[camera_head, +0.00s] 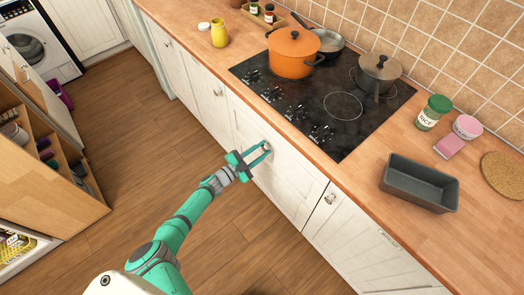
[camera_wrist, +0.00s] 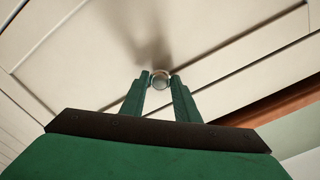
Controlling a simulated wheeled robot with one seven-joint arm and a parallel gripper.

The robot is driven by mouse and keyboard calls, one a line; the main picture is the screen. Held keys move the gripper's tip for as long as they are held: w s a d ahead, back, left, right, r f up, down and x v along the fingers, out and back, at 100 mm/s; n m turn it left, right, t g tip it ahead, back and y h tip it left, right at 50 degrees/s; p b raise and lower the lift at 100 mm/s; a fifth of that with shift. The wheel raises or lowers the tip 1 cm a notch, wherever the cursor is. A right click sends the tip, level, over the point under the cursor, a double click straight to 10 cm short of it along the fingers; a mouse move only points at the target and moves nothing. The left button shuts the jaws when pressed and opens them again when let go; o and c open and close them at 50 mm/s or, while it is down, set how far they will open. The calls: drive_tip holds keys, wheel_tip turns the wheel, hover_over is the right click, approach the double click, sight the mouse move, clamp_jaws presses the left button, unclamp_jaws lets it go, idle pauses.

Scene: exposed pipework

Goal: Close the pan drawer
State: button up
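The pan drawer (camera_head: 262,162) is a pale wooden front panel below the black hob, with a small round metal knob (camera_head: 267,147). The panel fills most of the wrist view (camera_wrist: 105,50). Whether it stands flush or slightly out, I cannot tell. My gripper (camera_head: 265,150) is at the knob, its teal fingers on either side. In the wrist view, the knob (camera_wrist: 160,79) sits between the two fingertips with hardly any gap, and the fingers look shut on it. Part of the knob is hidden by the fingers.
An orange pot (camera_head: 292,56) and a grey pan (camera_head: 377,72) stand on the hob (camera_head: 330,125). A dark loaf tin (camera_head: 420,184) is on the wooden counter (camera_head: 350,170). A cabinet door (camera_head: 355,235) adjoins on the right. The floor (camera_head: 150,130) to the left is clear.

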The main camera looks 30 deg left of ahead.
drive_tip(key=shift+o, duration=1.4)
drive_tip(key=shift+w+d, duration=0.1)
drive_tip(key=shift+d, duration=0.1)
drive_tip(key=shift+a, duration=0.15)
drive_tip(key=shift+s+a, duration=0.3)
drive_tip(key=shift+s, duration=0.25)
drive_tip(key=v, duration=0.9)
drive_tip(key=shift+s, duration=0.4)
